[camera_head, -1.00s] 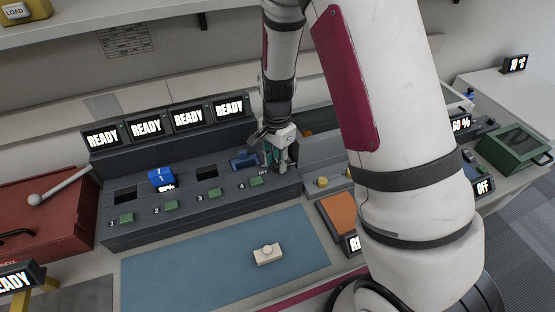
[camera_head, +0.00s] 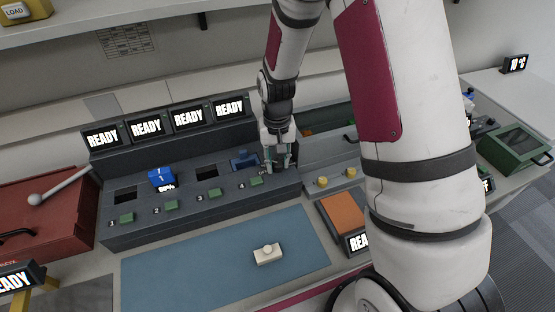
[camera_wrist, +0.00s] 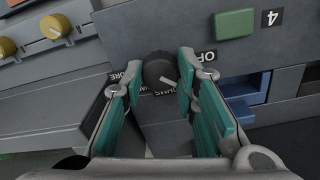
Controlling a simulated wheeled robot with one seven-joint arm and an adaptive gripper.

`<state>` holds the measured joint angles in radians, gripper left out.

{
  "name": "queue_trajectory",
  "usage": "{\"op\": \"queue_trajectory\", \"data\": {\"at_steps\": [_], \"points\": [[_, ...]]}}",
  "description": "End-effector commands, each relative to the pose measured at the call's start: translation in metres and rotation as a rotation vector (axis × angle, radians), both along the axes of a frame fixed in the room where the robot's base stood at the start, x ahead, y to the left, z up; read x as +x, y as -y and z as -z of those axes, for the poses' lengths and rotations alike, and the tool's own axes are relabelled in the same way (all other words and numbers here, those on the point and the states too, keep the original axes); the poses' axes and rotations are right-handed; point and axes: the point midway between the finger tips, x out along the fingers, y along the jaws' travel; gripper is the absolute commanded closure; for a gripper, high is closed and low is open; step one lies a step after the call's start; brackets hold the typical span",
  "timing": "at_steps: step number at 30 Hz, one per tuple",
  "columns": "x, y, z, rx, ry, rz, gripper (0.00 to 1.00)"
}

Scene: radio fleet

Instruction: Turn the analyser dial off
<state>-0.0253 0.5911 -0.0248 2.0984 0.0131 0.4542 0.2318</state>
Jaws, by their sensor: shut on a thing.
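The analyser dial (camera_wrist: 158,66) is a round black knob with a short pale pointer mark, on the dark grey panel. In the wrist view, an OFF label (camera_wrist: 197,59) is to its right, a partly hidden label ending in "ORE" (camera_wrist: 121,84) to its left, and another partly hidden label below. The pointer mark slants toward the lower right in that view. My gripper (camera_wrist: 155,82) is shut on the dial, with teal-padded fingers on both sides. In the head view, my gripper (camera_head: 278,165) is at the right end of the bay panel and hides the dial.
The panel (camera_head: 215,228) has several green buttons and bays; a blue block (camera_head: 161,178) sits in one bay. Another blue part (camera_head: 243,160) is close left of my gripper. Yellow knobs (camera_head: 322,182) stand to the right. A white knobbed block (camera_head: 267,254) lies on the blue mat (camera_head: 200,275).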

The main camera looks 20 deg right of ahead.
Motion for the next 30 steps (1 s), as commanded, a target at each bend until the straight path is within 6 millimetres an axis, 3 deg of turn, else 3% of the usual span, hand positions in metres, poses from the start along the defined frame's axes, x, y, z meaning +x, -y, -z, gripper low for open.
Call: {"op": "queue_trajectory", "data": {"at_steps": [15,30], "points": [[0.0001,-0.0006,-0.0011,0.002,0.003,-0.468,1.0],[0.0002,-0.0003,-0.0011,0.0,0.002,-0.706,1.0]]}}
